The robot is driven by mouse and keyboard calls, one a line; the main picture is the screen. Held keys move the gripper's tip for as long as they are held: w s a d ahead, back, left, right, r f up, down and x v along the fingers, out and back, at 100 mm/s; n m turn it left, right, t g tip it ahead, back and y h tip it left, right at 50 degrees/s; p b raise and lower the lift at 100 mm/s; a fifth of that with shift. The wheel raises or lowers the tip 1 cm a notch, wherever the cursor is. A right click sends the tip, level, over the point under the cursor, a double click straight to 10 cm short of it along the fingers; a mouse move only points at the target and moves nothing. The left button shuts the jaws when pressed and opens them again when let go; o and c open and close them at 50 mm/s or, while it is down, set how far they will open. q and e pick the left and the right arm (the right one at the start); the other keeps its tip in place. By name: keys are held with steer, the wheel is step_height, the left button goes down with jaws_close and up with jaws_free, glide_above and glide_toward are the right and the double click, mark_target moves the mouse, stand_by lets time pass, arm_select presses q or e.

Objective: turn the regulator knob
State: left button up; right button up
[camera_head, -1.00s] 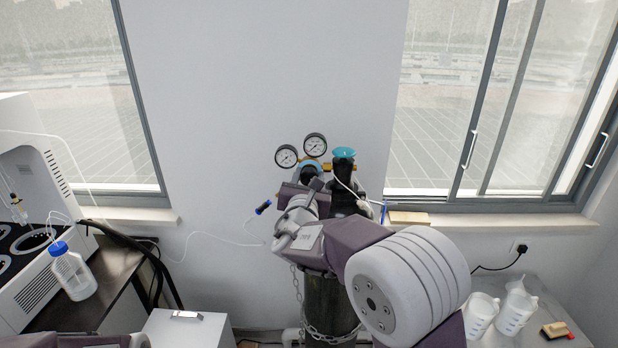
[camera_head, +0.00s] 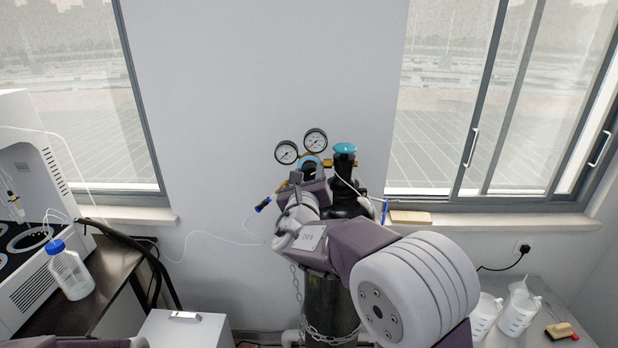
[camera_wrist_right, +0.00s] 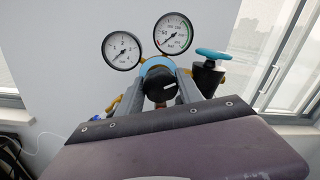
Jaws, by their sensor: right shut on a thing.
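The regulator has two round dial gauges, a left gauge (camera_head: 286,152) and a right gauge (camera_head: 315,140), in front of the wall. In the right wrist view its black regulator knob (camera_wrist_right: 160,84) faces me, with a light blue ring (camera_wrist_right: 157,66) behind it. My right gripper (camera_wrist_right: 161,92) is shut on the knob, one grey finger on each side of it. My left gripper is out of view.
The gas cylinder (camera_head: 322,300) stands below with a chain around it. Its teal-topped valve (camera_head: 344,149) rises close right of my right gripper. A thin white hose runs nearby. A bottle (camera_head: 71,271) stands at left, and beakers (camera_head: 517,312) at right.

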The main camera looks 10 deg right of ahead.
steer(key=n, duration=1.1)
steer(key=shift+n+t+y, duration=0.3)
steer(key=shift+y, duration=0.1)
stand_by(0.3)
steer(key=o, duration=1.3)
steer(key=shift+o, duration=0.2)
steer(key=shift+s+a+f, duration=0.1)
steer(key=shift+s, duration=0.05)
steer(key=b+v, duration=0.2)
steer(key=v, duration=0.6)
steer(key=shift+s, duration=0.4)
